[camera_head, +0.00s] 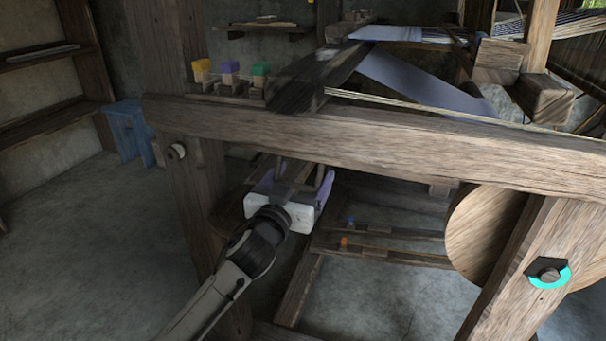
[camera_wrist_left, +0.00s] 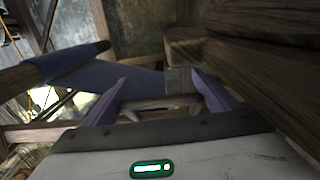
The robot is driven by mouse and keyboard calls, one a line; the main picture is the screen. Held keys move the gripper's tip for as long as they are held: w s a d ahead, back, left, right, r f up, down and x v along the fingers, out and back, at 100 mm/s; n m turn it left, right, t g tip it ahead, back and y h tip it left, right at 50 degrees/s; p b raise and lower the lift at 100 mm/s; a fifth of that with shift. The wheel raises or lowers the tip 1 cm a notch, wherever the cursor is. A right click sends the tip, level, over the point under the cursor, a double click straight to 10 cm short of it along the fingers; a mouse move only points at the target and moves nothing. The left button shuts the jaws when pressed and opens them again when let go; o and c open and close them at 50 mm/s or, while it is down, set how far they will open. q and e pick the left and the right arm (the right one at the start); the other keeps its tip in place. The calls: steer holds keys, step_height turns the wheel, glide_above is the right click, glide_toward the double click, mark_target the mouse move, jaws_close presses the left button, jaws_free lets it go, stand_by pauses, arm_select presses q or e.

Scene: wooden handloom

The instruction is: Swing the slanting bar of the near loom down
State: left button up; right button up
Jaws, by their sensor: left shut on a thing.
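The near loom's thick top beam (camera_head: 400,140) crosses the head view. A dark slanting bar (camera_head: 318,78) rises from behind this beam toward the back right. My left gripper (camera_head: 293,174) is below the beam, with its white body toward me and purple fingers pointing away. It is shut on a wooden bar (camera_head: 290,186). The beam hides whether this piece joins the slanting bar above. In the left wrist view, the purple fingers (camera_wrist_left: 160,92) stand on both sides of a grey-brown wooden piece (camera_wrist_left: 178,82). My right gripper is not in view.
Yellow, purple and green blocks (camera_head: 230,68) stand behind the beam's left end. A round wooden disc (camera_head: 486,235) and a post with a cyan-ringed bolt (camera_head: 549,276) are at right. A blue stool (camera_head: 128,130) stands left, beside open floor.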

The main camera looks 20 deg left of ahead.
arm_select(q)
steer(key=o, duration=1.5)
steer(key=shift+a+f, duration=0.1)
steer(key=shift+f, duration=0.1)
steer(key=shift+s, duration=0.1)
steer(key=shift+s, duration=0.25)
steer(key=s+p, duration=0.2)
steer(key=s, duration=0.7)
steer(key=shift+s+a, duration=0.2)
steer(key=shift+s, duration=0.15)
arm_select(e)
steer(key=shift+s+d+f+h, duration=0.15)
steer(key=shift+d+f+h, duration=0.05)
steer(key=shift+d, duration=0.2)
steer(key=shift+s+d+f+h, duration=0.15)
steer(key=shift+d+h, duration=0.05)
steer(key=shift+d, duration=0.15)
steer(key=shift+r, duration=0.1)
